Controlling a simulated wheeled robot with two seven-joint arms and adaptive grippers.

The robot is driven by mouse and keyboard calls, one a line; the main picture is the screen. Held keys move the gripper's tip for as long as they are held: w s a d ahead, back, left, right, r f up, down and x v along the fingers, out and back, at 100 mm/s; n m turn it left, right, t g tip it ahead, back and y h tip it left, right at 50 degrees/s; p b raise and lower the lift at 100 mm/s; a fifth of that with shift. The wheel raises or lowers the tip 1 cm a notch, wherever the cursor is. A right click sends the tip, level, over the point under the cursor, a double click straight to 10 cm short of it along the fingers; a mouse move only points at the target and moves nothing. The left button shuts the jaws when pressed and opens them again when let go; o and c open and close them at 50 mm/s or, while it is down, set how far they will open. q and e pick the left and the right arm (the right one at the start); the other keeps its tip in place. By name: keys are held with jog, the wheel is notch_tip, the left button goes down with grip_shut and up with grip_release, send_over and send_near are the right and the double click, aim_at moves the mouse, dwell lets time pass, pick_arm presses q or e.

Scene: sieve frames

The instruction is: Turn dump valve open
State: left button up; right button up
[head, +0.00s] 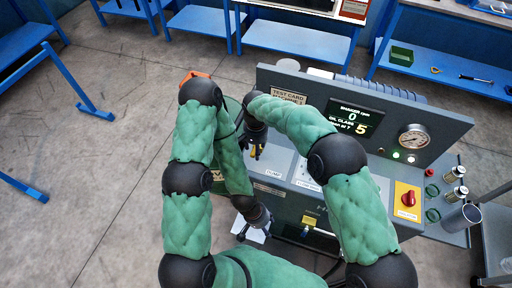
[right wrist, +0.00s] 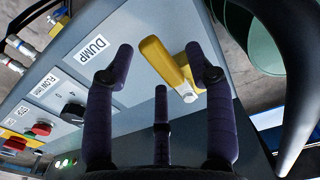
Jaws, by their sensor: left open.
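The dump valve has a yellow lever handle (right wrist: 160,62) with a silver pivot, beside the DUMP label (right wrist: 92,48) on the grey machine. In the head view the lever is mostly hidden behind my right arm, and the DUMP label (head: 273,174) shows. My right gripper (right wrist: 166,60) is open, its dark fingers spread to either side of the yellow handle. I cannot tell whether any finger touches it. In the head view the right gripper (head: 255,143) is small and partly hidden. My left gripper (head: 258,222) is open and low, by the machine's front.
The panel carries a display (head: 354,117), a pressure gauge (head: 414,137) and a red knob (head: 408,199) on a yellow plate. Metal cylinders (head: 455,174) stand on the right shelf. Blue shelving (head: 300,38) lines the back. The floor at the left is mostly clear.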

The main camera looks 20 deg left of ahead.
notch_tip(320, 180, up, 8)
jog(key=shift+f, duration=0.25)
dwell(0.4)
dwell(0.4)
